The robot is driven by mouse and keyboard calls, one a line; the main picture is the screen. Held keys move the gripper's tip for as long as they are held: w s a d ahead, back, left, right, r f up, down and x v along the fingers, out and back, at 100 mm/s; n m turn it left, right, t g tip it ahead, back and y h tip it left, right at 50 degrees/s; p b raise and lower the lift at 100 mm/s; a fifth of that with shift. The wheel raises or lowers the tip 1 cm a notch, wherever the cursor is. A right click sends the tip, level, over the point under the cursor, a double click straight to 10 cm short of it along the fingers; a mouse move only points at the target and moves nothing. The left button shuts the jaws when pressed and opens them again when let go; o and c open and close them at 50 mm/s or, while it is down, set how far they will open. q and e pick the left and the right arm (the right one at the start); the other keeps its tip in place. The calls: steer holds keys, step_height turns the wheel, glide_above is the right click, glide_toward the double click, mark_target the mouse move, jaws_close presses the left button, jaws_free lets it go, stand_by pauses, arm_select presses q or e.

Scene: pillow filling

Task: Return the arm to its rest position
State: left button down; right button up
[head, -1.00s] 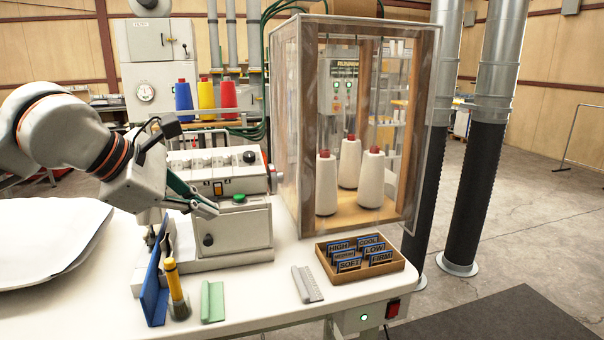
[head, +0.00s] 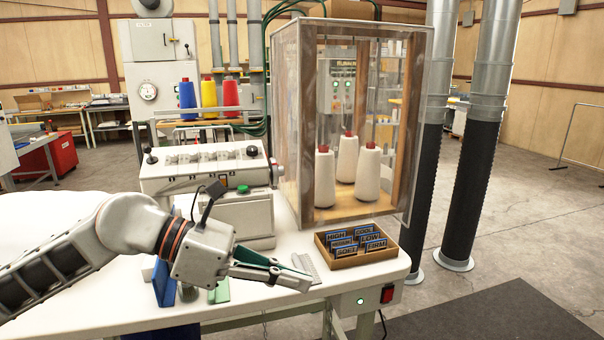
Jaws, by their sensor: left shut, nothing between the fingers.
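My left arm comes in from the left, low over the white table (head: 110,308). My left gripper (head: 305,281) is shut and empty, above the table's front part and pointing right. It hides part of the grey ridged strip (head: 307,265), and the arm hides parts of the blue upright piece (head: 162,283) and the green piece (head: 220,291). My right gripper is not in view.
A wooden tray of labelled cards (head: 325,253) stands right of the gripper. A clear-walled cabinet (head: 296,130) with white thread cones stands behind it. The control machine (head: 205,177) with a green button is behind the arm. A red switch (head: 387,294) is on the table front.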

arm_select(q)
steer(key=s+d+n+h, duration=0.2)
steer(key=d+n+h, duration=0.2)
steer(key=n+h, duration=0.25)
steer(key=w+a+f+n+t+y, duration=0.4)
steer(key=a+f+n+t, duration=0.35)
steer(key=n, duration=0.65)
steer(key=w+a+f+n+t+y, duration=0.4)
steer(key=f+n+t, duration=0.55)
steer(key=n, duration=0.45)
steer(key=s+a+f+n+g+y, duration=0.2)
steer(key=s+f, duration=0.4)
steer(key=f, duration=0.4)
steer(key=s+a+f+n+g+y, duration=0.2)
steer(key=s+a+f+n+y, duration=0.2)
steer(key=f, duration=0.6)
steer(key=s+a+f+n+g+y, duration=0.3)
steer(key=s+a+f+n, duration=0.2)
steer(key=s+f, duration=0.3)
step_height(320, 180, down, 3)
steer(key=shift+a+r+n, duration=0.1)
steer(key=shift+a+n, duration=0.1)
steer(key=shift+n, duration=0.45)
